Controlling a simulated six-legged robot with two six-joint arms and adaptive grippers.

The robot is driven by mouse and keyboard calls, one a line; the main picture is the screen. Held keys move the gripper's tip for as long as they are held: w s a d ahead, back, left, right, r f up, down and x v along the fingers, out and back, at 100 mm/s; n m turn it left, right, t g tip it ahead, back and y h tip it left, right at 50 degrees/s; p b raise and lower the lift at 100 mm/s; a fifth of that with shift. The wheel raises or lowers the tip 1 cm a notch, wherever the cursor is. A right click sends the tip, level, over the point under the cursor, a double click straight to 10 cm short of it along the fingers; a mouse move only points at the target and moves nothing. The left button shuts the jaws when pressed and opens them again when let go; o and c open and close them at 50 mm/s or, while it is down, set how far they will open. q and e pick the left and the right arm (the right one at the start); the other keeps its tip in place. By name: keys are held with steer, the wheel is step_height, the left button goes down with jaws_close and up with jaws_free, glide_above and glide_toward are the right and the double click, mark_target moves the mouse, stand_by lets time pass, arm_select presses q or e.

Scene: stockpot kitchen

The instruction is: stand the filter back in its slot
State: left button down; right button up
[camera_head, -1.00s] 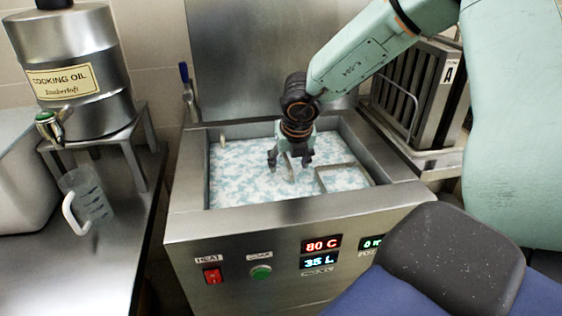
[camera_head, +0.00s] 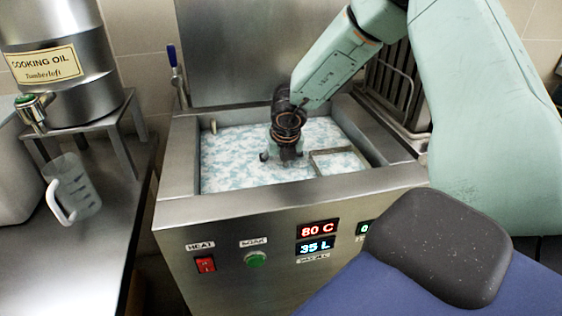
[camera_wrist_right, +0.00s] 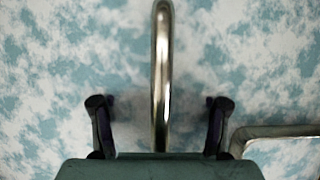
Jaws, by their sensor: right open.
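My right gripper (camera_head: 281,157) is low over the foamy liquid in the steel soak tank (camera_head: 290,204). In the right wrist view the gripper (camera_wrist_right: 160,104) is open, with one finger on each side of a curved metal handle (camera_wrist_right: 162,50). Neither finger visibly touches the handle. Whatever the handle belongs to is hidden under the foam, so I cannot confirm it is the filter. A second bent metal bar (camera_wrist_right: 272,131) is right of the right finger. The filter rack (camera_head: 388,82), with upright dark panels, stands behind the tank's right side, partly covered by my arm. My left gripper is out of view.
A square metal frame (camera_head: 338,151) shows at the foam surface, right of my gripper. A blue-handled tool (camera_head: 173,60) stands at the tank's back left.

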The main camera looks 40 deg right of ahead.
steer(key=shift+w+d+f, duration=0.1)
steer(key=shift+w+f, duration=0.05)
steer(key=shift+c, duration=0.8)
steer(key=c, duration=0.4)
jaws_close()
steer(key=shift+r, duration=0.2)
steer(key=shift+w, duration=0.1)
